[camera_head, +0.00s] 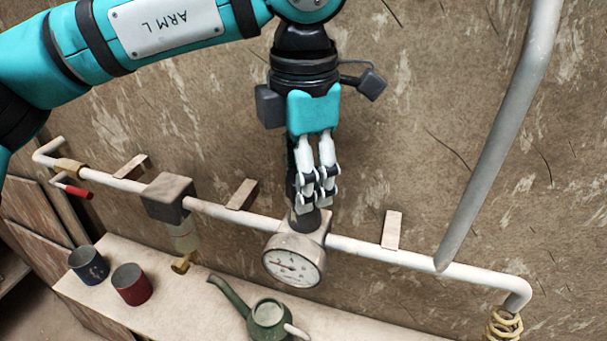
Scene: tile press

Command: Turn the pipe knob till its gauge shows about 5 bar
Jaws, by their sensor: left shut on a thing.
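A white pipe (420,262) runs along the wall. A round white gauge (294,262) hangs at the front of a pale block on the pipe. The gauge's needle and numbers are too small to read surely. My left gripper (312,200) comes down from above and is shut on the dark knob (306,219) on top of that block. The fingers hide most of the knob. My right gripper is not in view.
A red-handled valve (77,191) and a dark box (168,196) sit on the pipe to the left. Below are a blue mug (88,267), a red mug (131,286) and a green watering can (268,318) on a shelf (200,312). A grey pipe (495,140) slants at right.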

